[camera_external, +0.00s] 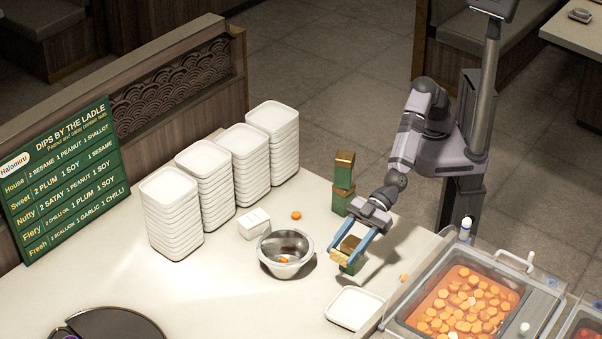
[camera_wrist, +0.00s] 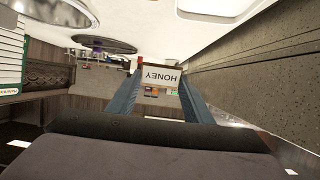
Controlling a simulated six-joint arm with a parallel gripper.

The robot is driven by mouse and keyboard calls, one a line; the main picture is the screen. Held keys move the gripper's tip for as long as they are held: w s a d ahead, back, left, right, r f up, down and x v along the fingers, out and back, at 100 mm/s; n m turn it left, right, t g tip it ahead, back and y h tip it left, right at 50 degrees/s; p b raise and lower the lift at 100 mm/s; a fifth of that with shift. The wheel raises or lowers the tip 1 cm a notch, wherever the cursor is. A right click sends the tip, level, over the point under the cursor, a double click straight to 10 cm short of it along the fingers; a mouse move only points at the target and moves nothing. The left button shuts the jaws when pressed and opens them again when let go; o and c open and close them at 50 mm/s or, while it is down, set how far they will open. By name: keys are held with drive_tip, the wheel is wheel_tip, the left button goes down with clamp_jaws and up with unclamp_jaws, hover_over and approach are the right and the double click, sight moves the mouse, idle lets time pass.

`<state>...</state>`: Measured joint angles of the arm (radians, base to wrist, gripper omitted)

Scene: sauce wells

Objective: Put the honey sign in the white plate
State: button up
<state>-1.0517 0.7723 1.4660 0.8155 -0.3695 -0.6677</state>
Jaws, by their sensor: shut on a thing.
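My gripper (camera_external: 352,247) is shut on the honey sign, low over the counter to the right of the metal bowl. In the wrist view the sign (camera_wrist: 160,77) shows a white face reading HONEY, upside down, between both fingers of my gripper (camera_wrist: 160,85). In the external view a gold and green block (camera_external: 349,256) shows at the fingertips; the lettering is not visible there. The white plate (camera_external: 354,308) lies flat and looks empty on the counter, below my gripper in the picture. Part of it shows at the top of the wrist view (camera_wrist: 220,12).
A metal bowl (camera_external: 285,254) with orange bits stands left of my gripper. Two green and gold blocks (camera_external: 343,185) are stacked behind it. A white box (camera_external: 253,223) and tall stacks of white dishes (camera_external: 272,145) stand further left. A food tray (camera_external: 462,310) is at the right.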

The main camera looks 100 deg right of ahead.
hover_over(364, 304)
wheel_tip(364, 304, down, 4)
drive_tip(key=shift+s+d+f+b, duration=0.1)
drive_tip(key=shift+f+b, duration=0.1)
drive_tip(key=shift+f, duration=2.2)
drive_tip(key=shift+d+f+b, duration=0.1)
drive_tip(key=shift+f+b, duration=0.1)
drive_tip(key=shift+f, duration=2.2)
drive_tip(key=shift+f+b, duration=0.3)
drive_tip(key=shift+f, duration=0.05)
drive_tip(key=shift+f, duration=0.1)
drive_tip(key=o, duration=1)
